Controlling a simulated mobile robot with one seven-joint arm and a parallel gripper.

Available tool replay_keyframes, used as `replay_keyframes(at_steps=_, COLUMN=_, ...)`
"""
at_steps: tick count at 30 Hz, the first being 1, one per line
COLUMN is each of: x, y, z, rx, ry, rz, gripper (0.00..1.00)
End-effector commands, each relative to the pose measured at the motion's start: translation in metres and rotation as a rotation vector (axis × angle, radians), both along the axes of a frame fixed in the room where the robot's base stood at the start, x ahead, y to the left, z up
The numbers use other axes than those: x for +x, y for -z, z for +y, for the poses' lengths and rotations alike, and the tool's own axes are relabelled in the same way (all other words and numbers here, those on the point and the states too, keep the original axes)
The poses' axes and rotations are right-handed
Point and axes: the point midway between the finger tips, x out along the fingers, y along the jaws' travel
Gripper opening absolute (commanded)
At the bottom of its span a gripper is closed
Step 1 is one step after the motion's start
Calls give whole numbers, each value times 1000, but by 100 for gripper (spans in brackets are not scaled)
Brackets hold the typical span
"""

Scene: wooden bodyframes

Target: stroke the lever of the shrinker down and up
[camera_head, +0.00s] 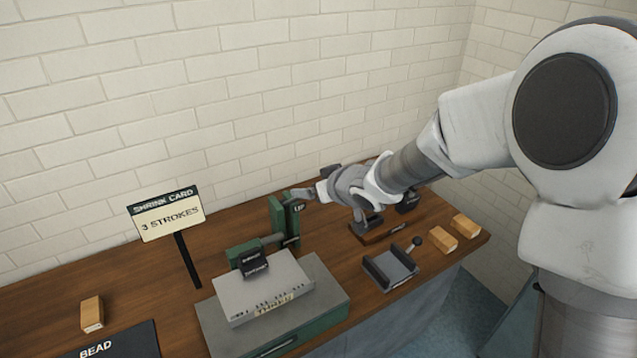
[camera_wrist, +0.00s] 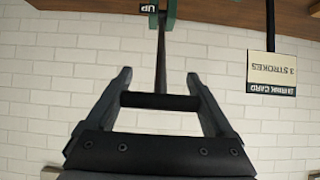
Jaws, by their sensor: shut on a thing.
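The shrinker (camera_head: 278,215) is a green upright machine at the back of the wooden bench in the head view, with an "UP" label near its top. My gripper (camera_head: 311,192) is beside its top, on the right. In the wrist view, the dark lever rod (camera_wrist: 160,55) runs from the "UP" label (camera_wrist: 149,8) to a black crossbar handle (camera_wrist: 160,101). My gripper (camera_wrist: 159,78) is shut on this handle, one finger at each end. In the head view the handle is hidden or too small to make out.
A sign (camera_head: 167,213) reading "SHRINK CARD, 3 STROKES" stands left of the shrinker. A grey block (camera_head: 262,290) on a green base is in front. A small vise-like tool (camera_head: 390,268) and wooden blocks (camera_head: 443,238) are to the right. A brick wall is behind.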

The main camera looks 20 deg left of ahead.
Motion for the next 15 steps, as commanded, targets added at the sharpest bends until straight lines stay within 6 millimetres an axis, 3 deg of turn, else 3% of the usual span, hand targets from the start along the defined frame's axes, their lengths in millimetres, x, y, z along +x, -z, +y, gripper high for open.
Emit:
replay_keyframes(at_steps=1, x=3, y=-9, z=4, rx=8, ry=-2, rz=-6, gripper=0)
replay_keyframes(at_steps=15, x=9, y=-15, z=11, rx=9, ry=-3, rz=-9, gripper=0)
